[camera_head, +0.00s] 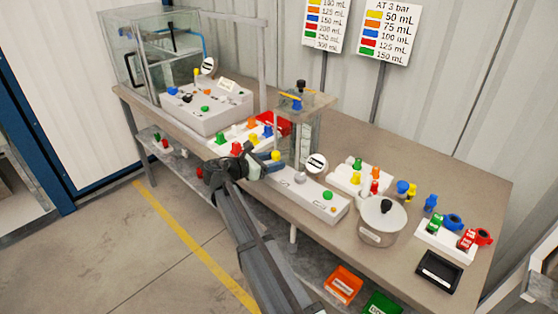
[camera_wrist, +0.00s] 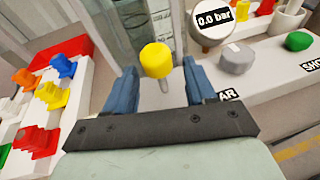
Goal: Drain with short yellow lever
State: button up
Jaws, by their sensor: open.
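A yellow knob-like lever (camera_wrist: 156,60) with a thin metal stem shows in the wrist view, in front of the clear column. It also shows in the head view (camera_head: 276,155), at the left end of the front white pump unit (camera_head: 318,199). My gripper (camera_wrist: 158,76) is open, with one blue finger on each side of the yellow lever. I cannot tell whether either finger touches it. In the head view my gripper (camera_head: 270,161) is at the table's front edge, beside the clear column (camera_head: 302,140). The lever's lower mount is partly hidden.
A round gauge (camera_wrist: 212,20) reading 0.0 bar, a grey knob (camera_wrist: 236,59) and a green button (camera_wrist: 298,41) stand right of my gripper. A white rack (camera_wrist: 60,125) of coloured pieces stands left. A round lidded pot (camera_head: 382,220) stands further right on the table.

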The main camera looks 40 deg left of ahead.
jog(key=v, duration=1)
jog(key=shift+s, duration=0.1)
jog(key=shift+c, duration=0.7)
jog(key=shift+n+t+y, duration=0.5)
jog(key=shift+n, duration=0.4)
jog(key=s+f, duration=0.1)
jog(key=s, duration=0.1)
jog(key=s+a+f, duration=0.1)
jog(key=s+f, duration=0.3)
jog(key=shift+s+a, duration=0.35)
jog(key=c, duration=0.8)
jog(key=shift+s+d+t, duration=0.15)
jog(key=shift+t, duration=0.25)
grip_shut()
jog(key=w+d+r, duration=0.1)
jog(key=w+r, duration=0.1)
jog(key=w, duration=0.5)
jog(key=w+d+r+m+t+h, duration=0.1)
jog(key=w+d+r, duration=0.1)
jog(key=w, duration=0.5)
jog(key=shift+t, duration=0.3)
